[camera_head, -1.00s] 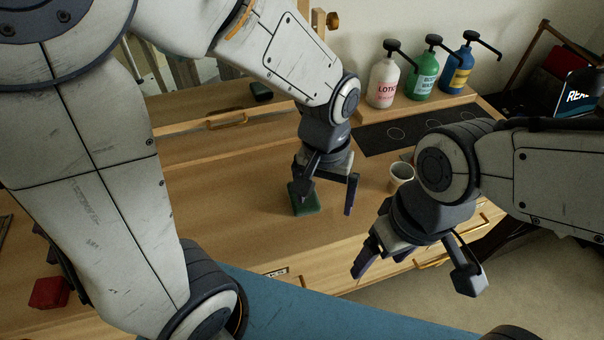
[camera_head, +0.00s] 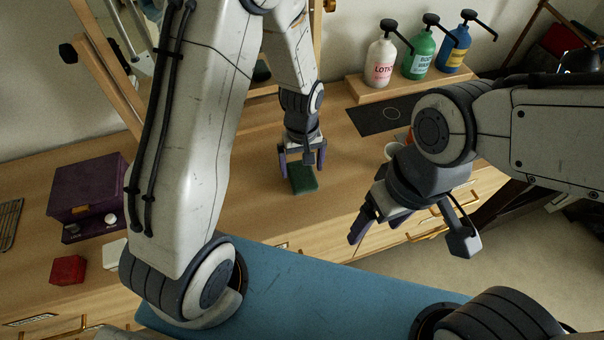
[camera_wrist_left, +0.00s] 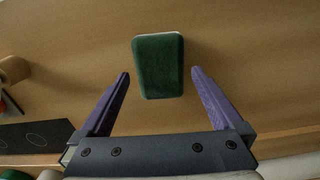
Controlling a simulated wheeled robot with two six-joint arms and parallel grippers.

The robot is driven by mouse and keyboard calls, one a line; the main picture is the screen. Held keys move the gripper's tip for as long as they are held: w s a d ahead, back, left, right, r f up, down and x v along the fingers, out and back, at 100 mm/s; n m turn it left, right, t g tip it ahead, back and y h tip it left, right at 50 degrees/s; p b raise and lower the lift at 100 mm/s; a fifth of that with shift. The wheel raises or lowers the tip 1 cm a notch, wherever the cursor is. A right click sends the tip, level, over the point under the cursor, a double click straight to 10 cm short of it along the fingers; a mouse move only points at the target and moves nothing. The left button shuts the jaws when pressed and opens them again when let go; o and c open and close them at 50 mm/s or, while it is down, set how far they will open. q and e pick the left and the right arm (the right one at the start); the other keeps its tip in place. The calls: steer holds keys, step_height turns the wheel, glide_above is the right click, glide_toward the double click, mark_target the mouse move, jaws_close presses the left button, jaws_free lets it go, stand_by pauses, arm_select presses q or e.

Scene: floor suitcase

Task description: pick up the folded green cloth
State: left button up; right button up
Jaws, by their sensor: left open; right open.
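The folded green cloth (camera_head: 303,179) lies flat on the wooden worktop, a small dark green block shape. In the left wrist view the cloth (camera_wrist_left: 158,66) is just beyond my open fingertips, between their lines and slightly to the left of the right finger. My left gripper (camera_head: 302,173) is open and points down over the cloth; its fingers straddle the cloth's far end in the head view. The left wrist view shows the two purple fingers (camera_wrist_left: 160,75) apart with nothing held. My right gripper (camera_head: 402,236) is open and empty, in front of the drawers.
Three pump bottles (camera_head: 416,55) stand on a wooden shelf at the back right, behind a dark hob panel (camera_head: 384,116). A purple box (camera_head: 90,187) and red block (camera_head: 68,270) are at left.

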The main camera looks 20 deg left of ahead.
arm_select(q)
steer(key=shift+f, duration=1.3)
steer(key=c, duration=1.1)
steer(key=shift+r, duration=0.45)
steer(key=r, duration=0.2)
steer(key=d+r+b, duration=0.1)
steer(key=shift+s+r, duration=0.2)
steer(key=shift+r, duration=0.15)
steer(key=s+d+r, duration=0.2)
steer(key=d, duration=0.1)
steer(key=s+d+r, duration=0.2)
steer(key=d, duration=0.1)
steer(key=s+d+r+b, duration=0.1)
steer(key=s+d+r, duration=0.1)
steer(key=d, duration=0.1)
steer(key=shift+r, duration=0.25)
